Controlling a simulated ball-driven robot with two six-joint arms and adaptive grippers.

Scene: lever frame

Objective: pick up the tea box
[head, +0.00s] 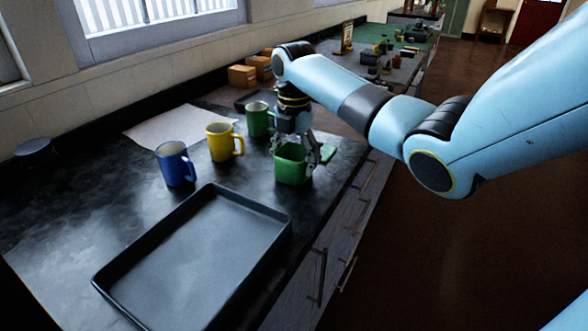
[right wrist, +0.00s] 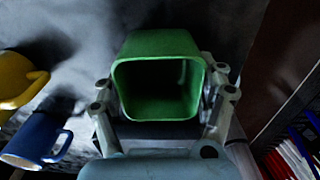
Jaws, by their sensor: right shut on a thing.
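The tea box looks to be the green, square, open-topped container (head: 290,168) near the counter's right edge in the head view. In the right wrist view it (right wrist: 160,48) sits between the fingers, its dark hollow inside facing the camera. My right gripper (head: 300,152) comes down from above and is shut on the box, with a finger on either side. I cannot tell whether the box's bottom touches the counter. A flat green piece (head: 328,153) shows just right of the fingers; I cannot tell whether it belongs to the box. My left gripper is out of view.
A green mug (head: 258,122) stands close behind the gripper. A yellow mug (head: 219,146) and a blue mug (head: 173,168) stand to the left. A dark, empty tray (head: 188,262) lies in front. Small brown boxes (head: 242,76) stand farther back. The counter edge is close on the right.

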